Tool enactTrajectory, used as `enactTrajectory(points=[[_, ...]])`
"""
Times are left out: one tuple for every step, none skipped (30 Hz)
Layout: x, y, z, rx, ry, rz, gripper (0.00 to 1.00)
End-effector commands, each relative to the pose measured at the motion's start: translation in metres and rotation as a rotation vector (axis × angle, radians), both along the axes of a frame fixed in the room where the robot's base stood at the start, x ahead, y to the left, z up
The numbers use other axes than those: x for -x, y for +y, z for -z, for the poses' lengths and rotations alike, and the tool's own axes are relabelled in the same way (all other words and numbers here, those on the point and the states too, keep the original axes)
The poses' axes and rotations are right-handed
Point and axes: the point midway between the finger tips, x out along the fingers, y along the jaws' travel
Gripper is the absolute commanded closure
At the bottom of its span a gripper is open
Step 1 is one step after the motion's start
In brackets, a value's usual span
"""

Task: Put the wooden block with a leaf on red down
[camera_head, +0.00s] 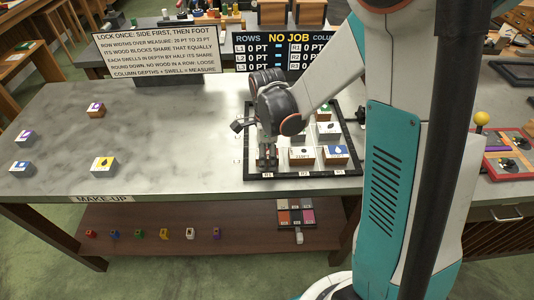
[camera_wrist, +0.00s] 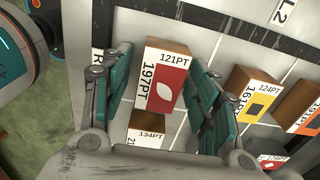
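The wooden block with a white leaf on red (camera_wrist: 166,90) shows in the wrist view, face up, labelled 121PT and 197PT. It is between the two teal fingers of my gripper (camera_wrist: 160,75). The fingers stand apart, with a gap at the block's left side; the right finger is close to its right edge. The block appears to be at tray level, though contact beneath it is hidden. In the head view my gripper (camera_head: 266,158) is over the front left cell of the dark-framed tray (camera_head: 318,174), and mostly hides the block.
The tray holds several other blocks, among them a blue-faced one (camera_head: 336,153) and a yellow one (camera_wrist: 258,104). A 134PT block (camera_wrist: 147,134) lies near the leaf block. Loose blocks, including a yellow one (camera_head: 103,164), lie on the left tabletop. Signs stand behind.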

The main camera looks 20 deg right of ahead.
Motion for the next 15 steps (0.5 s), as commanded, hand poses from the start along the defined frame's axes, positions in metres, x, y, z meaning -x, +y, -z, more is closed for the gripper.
enactTrajectory(points=[[0.0,0.0,0.0,0.0,0.0,0.0,0.45],[0.0,0.0,0.0,0.0,0.0,0.0,0.45],[0.0,0.0,0.0,0.0,0.0,0.0,0.45],[0.0,0.0,0.0,0.0,0.0,0.0,0.45],[0.0,0.0,0.0,0.0,0.0,0.0,0.45],[0.0,0.0,-0.001,0.0,0.0,0.0,0.45],[0.0,0.0,-0.002,0.0,0.0,0.0,0.45],[0.0,0.0,-0.004,0.0,0.0,0.0,0.45],[0.0,0.0,-0.007,0.0,0.0,0.0,0.45],[0.0,0.0,-0.011,0.0,0.0,0.0,0.45],[0.0,0.0,-0.015,0.0,0.0,0.0,0.45],[0.0,0.0,-0.022,0.0,0.0,0.0,0.45],[0.0,0.0,-0.028,0.0,0.0,0.0,0.45],[0.0,0.0,-0.034,0.0,0.0,0.0,0.45],[0.001,0.0,-0.043,0.0,0.0,0.0,0.45]])
